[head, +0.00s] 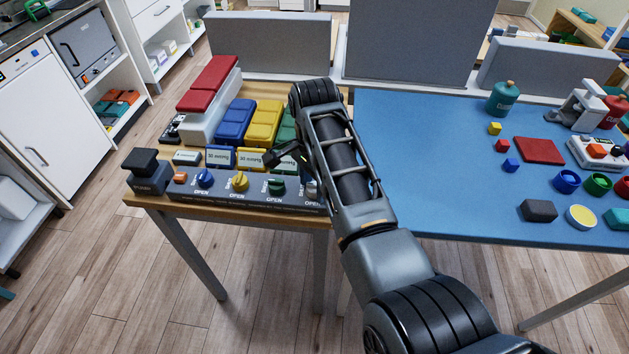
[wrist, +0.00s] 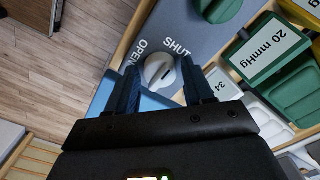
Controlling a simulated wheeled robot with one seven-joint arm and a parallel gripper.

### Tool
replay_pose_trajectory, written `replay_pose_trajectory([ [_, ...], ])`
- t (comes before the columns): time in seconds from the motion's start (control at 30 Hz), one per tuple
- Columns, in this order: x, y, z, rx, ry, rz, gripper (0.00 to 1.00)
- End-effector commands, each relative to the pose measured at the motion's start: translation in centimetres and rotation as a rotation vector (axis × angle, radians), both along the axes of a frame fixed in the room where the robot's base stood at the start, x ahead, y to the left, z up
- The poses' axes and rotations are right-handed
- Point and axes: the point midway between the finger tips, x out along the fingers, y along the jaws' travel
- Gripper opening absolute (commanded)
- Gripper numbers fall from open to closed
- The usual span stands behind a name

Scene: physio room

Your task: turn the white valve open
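The white valve (wrist: 158,70) is a round knob on a grey panel, next to the words SHUT and OPEN in the wrist view. My gripper (wrist: 161,75) is open, with one finger on each side of the knob and a small gap seeming to show at both sides. I cannot tell how deep the fingertips reach or clearly which word the knob's mark points at. In the head view my gripper (head: 290,154) is over the right end of the valve panel (head: 222,193), and my arm hides most of the white valve there.
Blue (head: 204,178), yellow (head: 240,181) and green (head: 276,186) valves sit in a row left of the white one. Coloured blocks, including a yellow one (head: 264,122), stand behind the panel. A blue-topped table (head: 430,150) with small objects is at the right.

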Motion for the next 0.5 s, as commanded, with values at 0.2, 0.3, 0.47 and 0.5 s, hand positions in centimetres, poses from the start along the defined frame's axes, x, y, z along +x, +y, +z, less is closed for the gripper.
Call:
replay_pose_trajectory([
  [0.2, 0.01, 0.01, 0.03, 0.000, 0.000, 0.000, 0.30],
  [0.3, 0.00, 0.00, 0.03, 0.000, 0.000, 0.000, 0.21],
  [0.47, 0.00, 0.00, 0.03, 0.000, 0.000, 0.000, 0.09],
  [0.5, 0.00, 0.00, 0.04, 0.000, 0.000, 0.001, 0.09],
])
